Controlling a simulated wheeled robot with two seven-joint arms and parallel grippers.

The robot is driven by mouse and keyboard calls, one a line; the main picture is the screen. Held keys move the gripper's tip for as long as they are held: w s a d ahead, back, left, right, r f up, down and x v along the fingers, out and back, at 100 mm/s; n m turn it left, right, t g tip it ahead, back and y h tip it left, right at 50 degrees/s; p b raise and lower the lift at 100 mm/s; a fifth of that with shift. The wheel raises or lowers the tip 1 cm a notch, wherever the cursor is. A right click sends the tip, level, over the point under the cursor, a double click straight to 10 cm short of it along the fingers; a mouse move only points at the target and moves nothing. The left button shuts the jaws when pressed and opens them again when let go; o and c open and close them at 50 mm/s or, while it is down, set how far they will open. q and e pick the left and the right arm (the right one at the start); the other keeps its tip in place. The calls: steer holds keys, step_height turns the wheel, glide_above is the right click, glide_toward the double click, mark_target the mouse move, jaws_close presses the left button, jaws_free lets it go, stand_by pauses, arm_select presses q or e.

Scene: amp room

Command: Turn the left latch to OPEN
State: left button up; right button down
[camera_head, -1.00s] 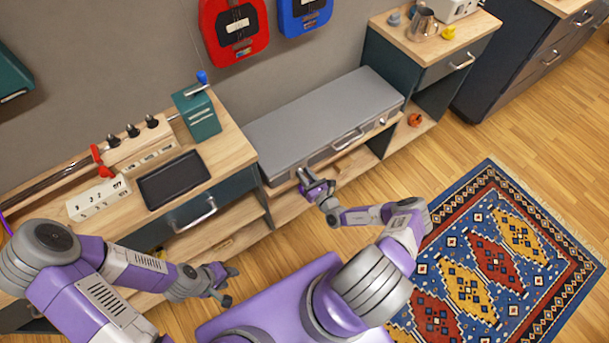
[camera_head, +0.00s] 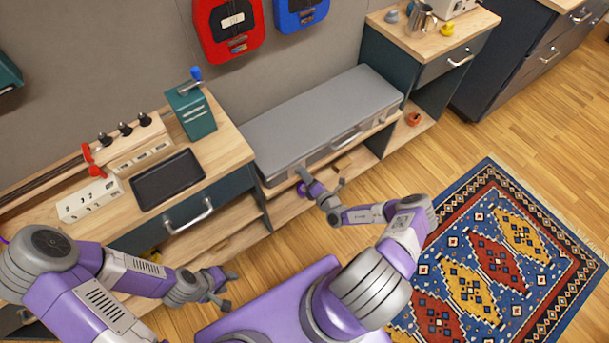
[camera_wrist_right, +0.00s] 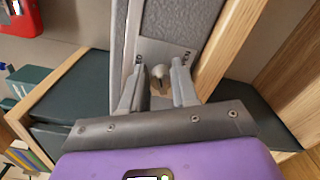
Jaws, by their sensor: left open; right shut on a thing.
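A long grey case (camera_head: 320,115) lies on a low shelf between two cabinets, with a handle (camera_head: 346,139) on its front. Its left latch shows in the right wrist view as a small metal knob (camera_wrist_right: 158,74) on a plate (camera_wrist_right: 178,52) with small marks, too small to read. My right gripper (camera_head: 303,178) is at the left part of the case front and hides the latch in the head view. In the wrist view its fingers (camera_wrist_right: 158,82) are on either side of the knob, shut on it. My left gripper (camera_head: 226,287) is open and empty, low before the left cabinet.
The left cabinet holds a black tray (camera_head: 168,180), a white socket block (camera_head: 90,200) and a teal box with a blue-tipped crank (camera_head: 192,112). The right cabinet carries a metal jug (camera_head: 421,20). A patterned rug (camera_head: 490,260) lies on the floor at right.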

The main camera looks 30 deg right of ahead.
steer(key=m, duration=0.1)
steer(key=m+b, duration=0.1)
steer(key=m, duration=0.2)
steer(key=shift+f+m+b, duration=0.3)
steer(key=shift+m, duration=0.1)
stand_by(0.5)
steer(key=c, duration=0.8)
jaws_free()
steer(key=shift+c, duration=0.2)
steer(key=s+p, duration=0.1)
steer(key=s, duration=0.6)
steer(key=shift+s+d+p, duration=0.3)
steer(key=shift+d+p, duration=0.05)
